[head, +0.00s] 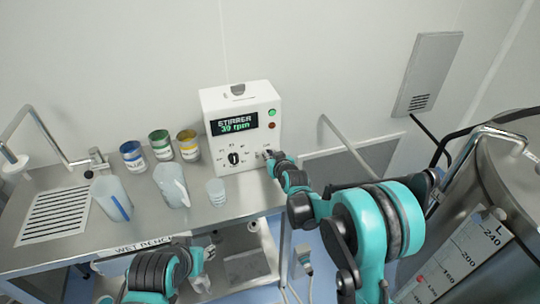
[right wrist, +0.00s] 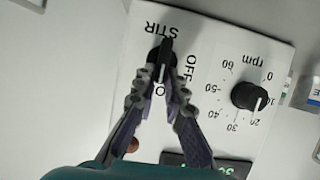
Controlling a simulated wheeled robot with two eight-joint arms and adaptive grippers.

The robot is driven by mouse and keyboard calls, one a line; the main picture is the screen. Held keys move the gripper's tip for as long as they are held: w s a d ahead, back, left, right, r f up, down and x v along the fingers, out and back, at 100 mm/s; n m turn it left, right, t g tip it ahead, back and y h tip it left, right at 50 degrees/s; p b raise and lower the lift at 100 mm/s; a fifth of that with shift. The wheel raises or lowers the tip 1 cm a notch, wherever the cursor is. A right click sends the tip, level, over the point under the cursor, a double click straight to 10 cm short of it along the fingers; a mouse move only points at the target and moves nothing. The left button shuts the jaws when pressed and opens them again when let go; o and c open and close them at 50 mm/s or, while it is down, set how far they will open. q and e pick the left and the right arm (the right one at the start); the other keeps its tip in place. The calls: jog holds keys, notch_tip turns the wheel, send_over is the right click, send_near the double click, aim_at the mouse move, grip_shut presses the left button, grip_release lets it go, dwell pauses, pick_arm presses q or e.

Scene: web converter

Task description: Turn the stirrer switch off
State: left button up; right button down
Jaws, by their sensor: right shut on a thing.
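The white stirrer control box (head: 239,97) stands at the back of the steel bench, its green display reading "STIRRER" and about 39 rpm. My right gripper (head: 268,156) is at the lower right of its front panel. In the right wrist view the fingers (right wrist: 163,75) are shut on the black stirrer switch (right wrist: 160,58), below the word STIR. OFF is printed to its right; the label under it is partly hidden. The fingers cover much of the switch, so its exact setting is unclear. My left gripper (head: 205,254) is low at the bench's front edge; its jaws are not clear.
The black rpm knob (right wrist: 249,96) is beside the switch and also shows in the head view (head: 233,158). A small beaker (head: 216,191), two jugs (head: 172,186) and three paint tins (head: 161,143) stand left of the box. A large steel tank (head: 480,215) is at right.

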jog(key=n, duration=0.1)
jog(key=a+n+h+b, duration=0.1)
jog(key=n+h+b, duration=0.1)
jog(key=shift+s+a+f+n+t, duration=0.2)
jog(key=shift+f+n+t, duration=0.1)
jog(key=shift+t, duration=0.1)
jog(key=n+b, duration=0.1)
jog(key=n+t+h+b, duration=0.1)
jog(key=n+h+b, duration=0.1)
jog(key=shift+s+a+f, duration=0.1)
jog(key=shift+a+f, duration=0.2)
jog(key=shift+f, duration=0.1)
jog(key=n+t+b, duration=0.1)
jog(key=n, duration=0.1)
jog(key=f+n+t+h+b, duration=0.1)
jog(key=b, duration=0.1)
jog(key=shift+s+a+n, duration=0.1)
jog(key=shift+a+n, duration=0.05)
jog(key=shift+n, duration=0.25)
jog(key=shift+f+n+t+h+b, duration=0.15)
jog(key=shift+n+t+h+b, duration=0.35)
jog(key=shift+n+b, duration=0.65)
jog(key=shift+n, duration=0.35)
jog(key=c, duration=1.6)
grip_release()
